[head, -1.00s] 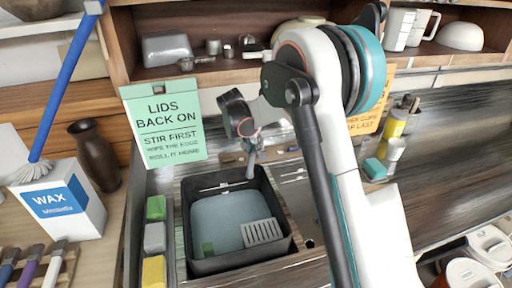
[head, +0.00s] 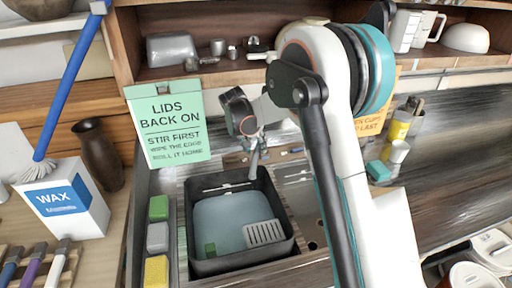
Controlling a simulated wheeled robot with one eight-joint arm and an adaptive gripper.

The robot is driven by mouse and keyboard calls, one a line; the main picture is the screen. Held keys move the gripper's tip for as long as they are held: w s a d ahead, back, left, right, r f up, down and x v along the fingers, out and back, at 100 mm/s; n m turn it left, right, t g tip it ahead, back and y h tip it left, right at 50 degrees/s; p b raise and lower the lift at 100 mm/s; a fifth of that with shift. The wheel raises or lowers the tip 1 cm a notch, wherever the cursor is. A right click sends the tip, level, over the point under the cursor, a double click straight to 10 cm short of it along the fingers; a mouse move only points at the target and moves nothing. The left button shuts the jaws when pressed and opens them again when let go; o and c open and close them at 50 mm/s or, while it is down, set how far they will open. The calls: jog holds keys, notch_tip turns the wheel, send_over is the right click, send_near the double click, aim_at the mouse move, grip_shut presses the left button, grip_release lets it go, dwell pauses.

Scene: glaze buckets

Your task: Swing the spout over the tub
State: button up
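The tub (head: 193,258) is a dark grey rectangular bin in the sink area, holding a flat blue-grey surface. A pale slotted piece and a small green block show inside it. The spout (head: 254,164) is a thin grey metal pipe at the tub's back edge. Its lower end appears over or just at the back rim; I cannot tell which exactly. My gripper (head: 246,124) is at the upper part of the spout, close to or touching it. Its fingers are small and partly hidden, so I cannot see whether they are open or closed.
A green sign (head: 168,124) hangs behind left of the tub. Sponges (head: 157,238) line its left side. A wax box (head: 62,199) and a brown vase (head: 101,155) stand further left. A yellow bottle (head: 399,126) and cup stand right. A shelf runs above.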

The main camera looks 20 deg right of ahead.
jog(key=v, duration=1.1)
